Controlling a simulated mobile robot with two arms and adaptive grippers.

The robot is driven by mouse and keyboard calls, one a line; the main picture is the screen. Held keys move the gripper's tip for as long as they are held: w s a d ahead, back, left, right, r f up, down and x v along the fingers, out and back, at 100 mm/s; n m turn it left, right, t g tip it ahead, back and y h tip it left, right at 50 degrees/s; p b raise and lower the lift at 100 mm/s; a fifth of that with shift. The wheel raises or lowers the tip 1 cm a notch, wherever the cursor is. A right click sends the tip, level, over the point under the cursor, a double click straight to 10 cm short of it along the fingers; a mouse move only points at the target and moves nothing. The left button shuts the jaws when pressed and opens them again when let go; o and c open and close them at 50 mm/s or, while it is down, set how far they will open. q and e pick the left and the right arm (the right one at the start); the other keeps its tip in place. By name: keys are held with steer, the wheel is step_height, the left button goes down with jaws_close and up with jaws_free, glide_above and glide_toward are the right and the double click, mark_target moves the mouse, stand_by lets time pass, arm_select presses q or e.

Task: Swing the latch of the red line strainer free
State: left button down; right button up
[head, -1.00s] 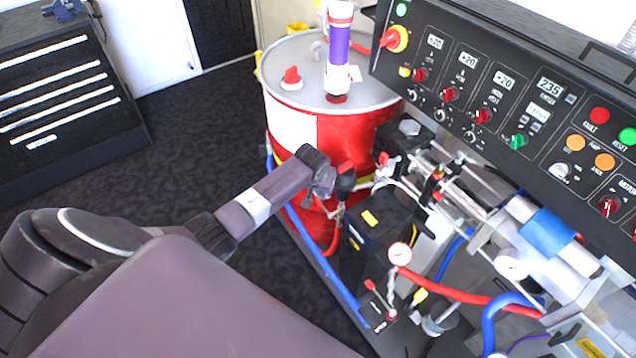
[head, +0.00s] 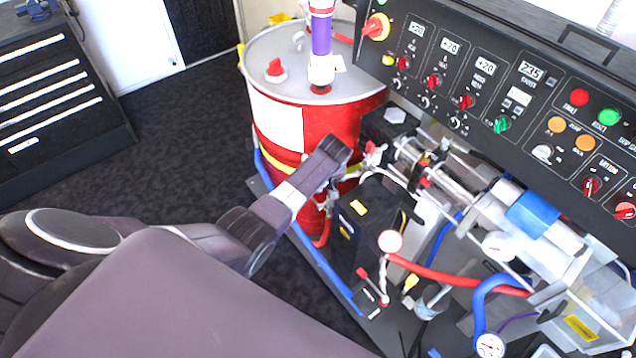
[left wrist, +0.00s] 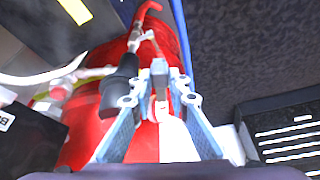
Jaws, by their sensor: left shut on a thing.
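The red line strainer shows in the left wrist view as a black cylinder (left wrist: 118,92) on a metal fitting, in front of the red drum. In the head view my left gripper (head: 336,152) covers most of it. In the left wrist view the fingers of my left gripper (left wrist: 159,72) come together just beside the black cylinder. They are shut on a small grey part, seemingly the latch, which the fingertips mostly hide. I cannot tell the latch's angle. My right gripper is in neither view.
The red drum (head: 345,125) stands close behind the left gripper. A black pump box (head: 362,222), a red hose (head: 440,275) and a pressure gauge (head: 390,241) lie to the right. The control panel (head: 470,60) overhangs the back right. Open floor (head: 170,130) lies left.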

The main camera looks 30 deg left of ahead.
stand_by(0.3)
arm_select(q)
steer(key=c, duration=1.8)
jaws_free()
steer(key=shift+c, duration=0.2)
steer(key=shift+r, duration=0.1)
steer(key=v, duration=1.1)
steer(key=shift+d+r, duration=0.15)
steer(key=shift+r, duration=0.15)
steer(key=shift+s, duration=0.1)
